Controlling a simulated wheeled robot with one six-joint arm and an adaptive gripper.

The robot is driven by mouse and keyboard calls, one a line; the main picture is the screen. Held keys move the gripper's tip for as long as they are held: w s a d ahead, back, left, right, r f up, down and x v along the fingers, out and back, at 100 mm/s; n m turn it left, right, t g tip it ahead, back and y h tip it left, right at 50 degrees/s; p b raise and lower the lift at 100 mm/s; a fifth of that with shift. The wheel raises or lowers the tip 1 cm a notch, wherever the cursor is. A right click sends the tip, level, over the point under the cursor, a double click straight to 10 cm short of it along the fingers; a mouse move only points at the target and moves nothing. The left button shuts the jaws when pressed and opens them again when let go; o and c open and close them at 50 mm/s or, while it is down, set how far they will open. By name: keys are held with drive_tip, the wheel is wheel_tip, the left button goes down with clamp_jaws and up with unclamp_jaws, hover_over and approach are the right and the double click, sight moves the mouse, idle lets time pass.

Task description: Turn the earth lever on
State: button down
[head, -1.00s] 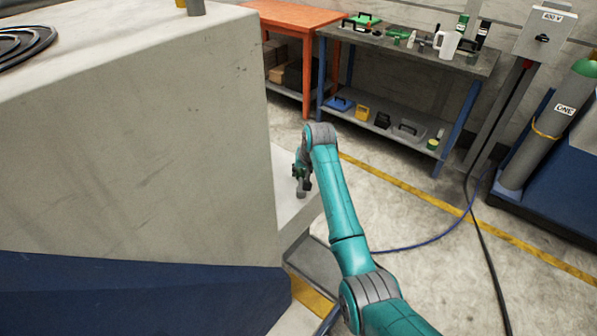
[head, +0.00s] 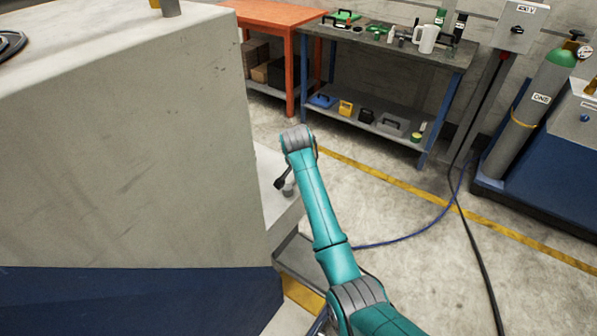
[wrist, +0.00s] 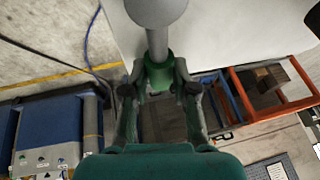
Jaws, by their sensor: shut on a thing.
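In the head view the grey knob (head: 290,190) shows small beside the pale ledge, left of my teal arm. A dark part sticks out just left of the knob.
A large pale block with a blue base (head: 120,150) fills the left. A grey workbench (head: 385,42) with tools and an orange table (head: 275,14) stand behind. A gas cylinder (head: 525,115) is at right. Cables cross the otherwise open floor.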

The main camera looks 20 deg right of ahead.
drive_tip(key=shift+s+d, duration=0.1)
idle(0.5)
drive_tip(key=c, duration=0.9)
unclamp_jaws()
drive_tip(key=v, duration=1.2)
